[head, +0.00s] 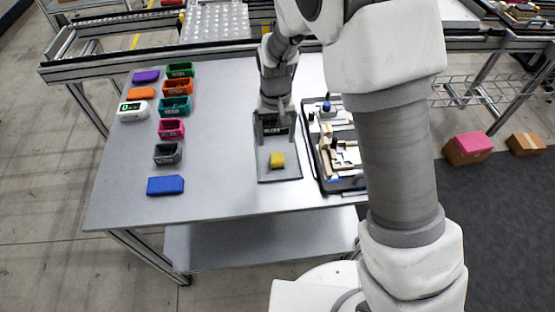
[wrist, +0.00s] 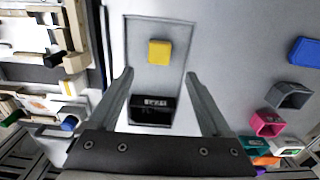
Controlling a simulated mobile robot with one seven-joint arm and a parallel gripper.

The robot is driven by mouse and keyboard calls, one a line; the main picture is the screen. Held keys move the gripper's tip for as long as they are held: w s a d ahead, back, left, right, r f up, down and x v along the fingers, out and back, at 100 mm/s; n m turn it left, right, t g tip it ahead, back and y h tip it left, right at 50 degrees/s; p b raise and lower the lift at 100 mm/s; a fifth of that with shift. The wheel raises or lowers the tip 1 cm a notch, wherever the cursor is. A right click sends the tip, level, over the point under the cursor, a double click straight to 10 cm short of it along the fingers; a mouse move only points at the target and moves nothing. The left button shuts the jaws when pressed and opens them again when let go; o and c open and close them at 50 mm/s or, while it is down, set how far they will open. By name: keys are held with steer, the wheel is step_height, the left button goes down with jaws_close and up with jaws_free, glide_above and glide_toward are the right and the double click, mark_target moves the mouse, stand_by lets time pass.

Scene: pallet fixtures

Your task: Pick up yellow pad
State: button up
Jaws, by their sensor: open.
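The yellow pad (head: 277,159) is a small block lying on a grey tray (head: 262,175) on the metal table. In the wrist view the yellow pad (wrist: 160,52) lies beyond my fingertips, roughly centred between them. A black labelled box (wrist: 152,110) sits at the other end of the same tray, between my fingers in that view. My gripper (wrist: 160,75) is open and empty, with its two fingers spread wide.
A pallet fixture (head: 322,170) with cream and black parts stands close to the right of the tray. Coloured bins, such as the pink bin (head: 171,129), and a blue block (head: 165,186) line the table's left. The table between them and the tray is clear.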

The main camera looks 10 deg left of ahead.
mark_target(277, 157)
step_height(277, 157, down, 3)
steer(key=shift+f, duration=0.2)
steer(key=shift+s+d+f+p, duration=0.1)
steer(key=shift+s+f+p, duration=0.05)
steer(key=shift+f, duration=1.2)
steer(key=shift+s+d+f+p, duration=0.1)
steer(key=shift+s+f+p, duration=0.05)
steer(key=shift+f, duration=1.2)
jaws_close()
